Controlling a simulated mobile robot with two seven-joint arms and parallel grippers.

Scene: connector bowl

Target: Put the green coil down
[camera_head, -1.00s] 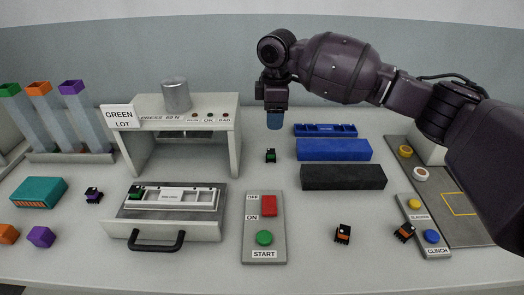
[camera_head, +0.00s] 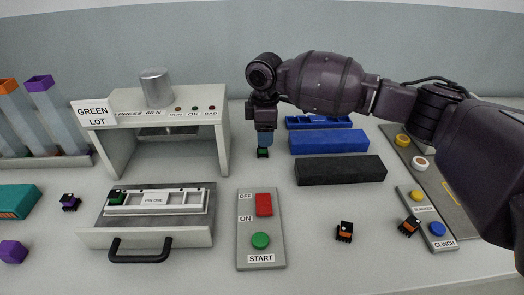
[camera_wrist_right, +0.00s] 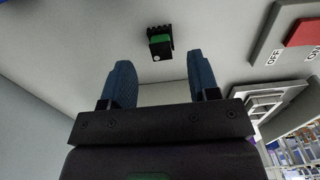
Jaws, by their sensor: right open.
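A small black coil with a green top (camera_head: 263,153) stands on the table between the press and the blue block. In the right wrist view the green coil (camera_wrist_right: 160,42) lies just beyond the fingertips, between their lines and apart from them. My right gripper (camera_head: 265,145) points down right above it. In its wrist view the right gripper (camera_wrist_right: 160,68) has its two blue fingers apart with nothing between them. Another green coil (camera_head: 116,196) sits at the left end of the pale fixture in the press drawer (camera_head: 200,236). My left gripper is out of view.
The press (camera_head: 155,108) with a "GREEN LOT" sign stands left of the gripper. Blue (camera_head: 330,141) and black (camera_head: 340,170) blocks lie to the right. A switch panel (camera_head: 260,212) is in front. Orange coils (camera_head: 344,231) lie front right; a purple one (camera_head: 70,202) lies left.

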